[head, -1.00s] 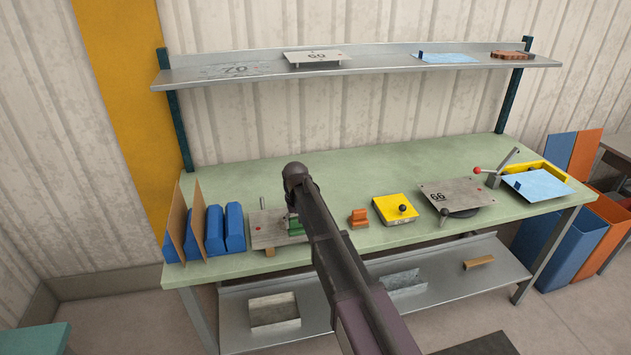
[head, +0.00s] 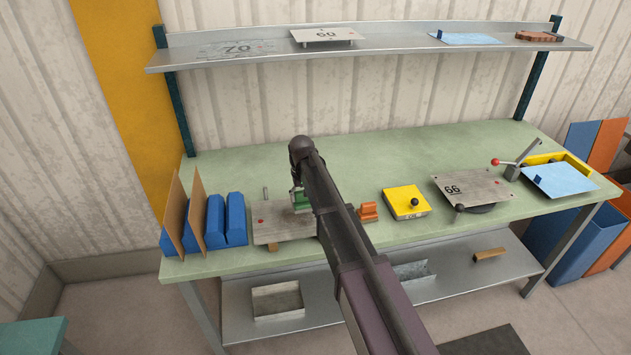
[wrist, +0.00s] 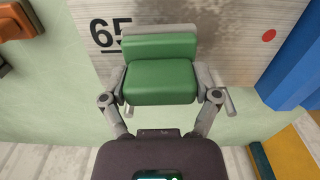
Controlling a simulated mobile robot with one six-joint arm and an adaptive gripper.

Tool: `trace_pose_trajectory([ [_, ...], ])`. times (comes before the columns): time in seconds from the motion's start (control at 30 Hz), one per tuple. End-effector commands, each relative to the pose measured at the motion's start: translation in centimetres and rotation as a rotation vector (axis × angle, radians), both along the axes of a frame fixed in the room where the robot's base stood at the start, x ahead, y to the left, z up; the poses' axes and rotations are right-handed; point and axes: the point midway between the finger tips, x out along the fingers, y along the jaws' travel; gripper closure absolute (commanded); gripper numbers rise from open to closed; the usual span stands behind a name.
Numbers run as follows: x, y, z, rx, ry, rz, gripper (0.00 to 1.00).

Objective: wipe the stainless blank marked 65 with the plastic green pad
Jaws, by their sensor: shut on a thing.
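The stainless blank marked 65 (wrist: 240,62) lies under my gripper in the wrist view, with its number at upper left, a red dot at right and a darker smeared patch near the top. In the head view the blank (head: 270,229) lies at the left part of the bench, partly hidden by my arm. My gripper (wrist: 162,84) is shut on the green pad (wrist: 160,72), a finger on each side. The pad (head: 300,207) is over the rear part of the blank in the head view. I cannot tell whether it touches the surface.
Blue blocks (head: 236,222) with brown boards stand left of the blank. An orange block (head: 368,211), a yellow block with a black knob (head: 406,201) and a plate marked 66 (head: 480,187) are to the right. A shelf (head: 400,55) runs above the bench.

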Motion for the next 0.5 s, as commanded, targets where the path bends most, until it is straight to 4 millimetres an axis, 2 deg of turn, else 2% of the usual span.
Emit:
trace_pose_trajectory([
  [0.27,0.2,-0.5,0.2,0.0,0.0,-0.007,0.59],
  [0.5,0.9,-1.7,2.3,0.0,0.0,-0.023,0.59],
])
